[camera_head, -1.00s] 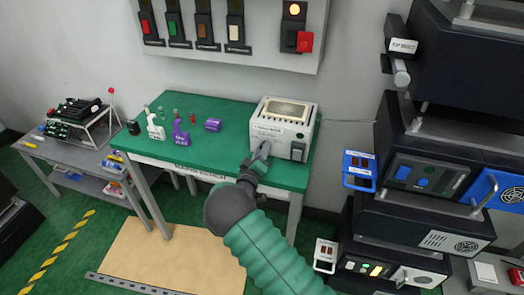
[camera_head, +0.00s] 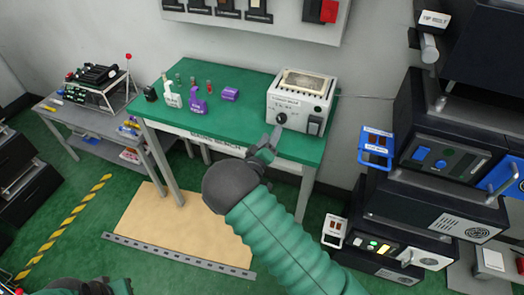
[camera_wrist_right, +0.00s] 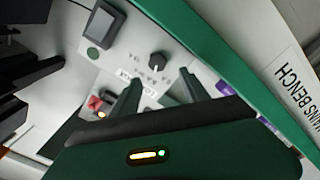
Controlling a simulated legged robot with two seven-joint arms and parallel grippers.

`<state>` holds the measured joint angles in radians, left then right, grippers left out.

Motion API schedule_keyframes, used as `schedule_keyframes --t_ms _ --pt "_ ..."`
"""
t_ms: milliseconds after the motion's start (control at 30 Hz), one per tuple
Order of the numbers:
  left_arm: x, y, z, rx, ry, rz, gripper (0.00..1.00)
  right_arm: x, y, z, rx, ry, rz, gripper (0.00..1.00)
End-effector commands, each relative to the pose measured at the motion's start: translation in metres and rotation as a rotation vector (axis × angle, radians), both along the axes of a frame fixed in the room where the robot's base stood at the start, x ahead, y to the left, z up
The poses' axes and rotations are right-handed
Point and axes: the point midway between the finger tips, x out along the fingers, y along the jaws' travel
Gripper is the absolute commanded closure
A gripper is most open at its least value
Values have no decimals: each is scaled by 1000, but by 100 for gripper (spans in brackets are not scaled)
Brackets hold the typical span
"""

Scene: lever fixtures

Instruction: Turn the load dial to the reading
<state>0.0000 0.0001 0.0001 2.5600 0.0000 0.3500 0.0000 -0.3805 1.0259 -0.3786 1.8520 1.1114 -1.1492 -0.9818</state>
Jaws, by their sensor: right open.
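The load dial (camera_head: 281,118) is a small black knob on the front of a white box (camera_head: 317,119) on the green bench. In the right wrist view the dial (camera_wrist_right: 157,63) stands out from the white panel, with small print beside it. The reading is too small to make out. My right gripper (camera_head: 268,142) is just below and in front of the dial, apart from it. In the wrist view its two fingers (camera_wrist_right: 160,82) are spread and empty, with the dial beyond their tips.
A dark switch (camera_head: 315,125) sits right of the dial on the same box. White and purple bottles (camera_head: 197,101) stand left on the bench. A blue-framed panel (camera_head: 376,146) and stacked dark units (camera_head: 455,165) stand to the right. The bench front is clear.

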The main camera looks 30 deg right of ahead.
Motion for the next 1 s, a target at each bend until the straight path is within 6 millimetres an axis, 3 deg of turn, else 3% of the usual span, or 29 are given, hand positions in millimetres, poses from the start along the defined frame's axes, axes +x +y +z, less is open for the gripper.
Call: schedule_keyframes --t_ms 200,333,900,1000 --pt "0 0 0 0 0 0 100 -39 49 -1 1 2 4 47" --pt "0 0 0 0 0 0 100 -54 66 -1 1 1 2 47" --pt "0 0 0 0 0 0 100 -61 73 -1 5 1 2 47" --pt "0 0 3 0 0 0 100 -55 74 -3 106 14 39 47"
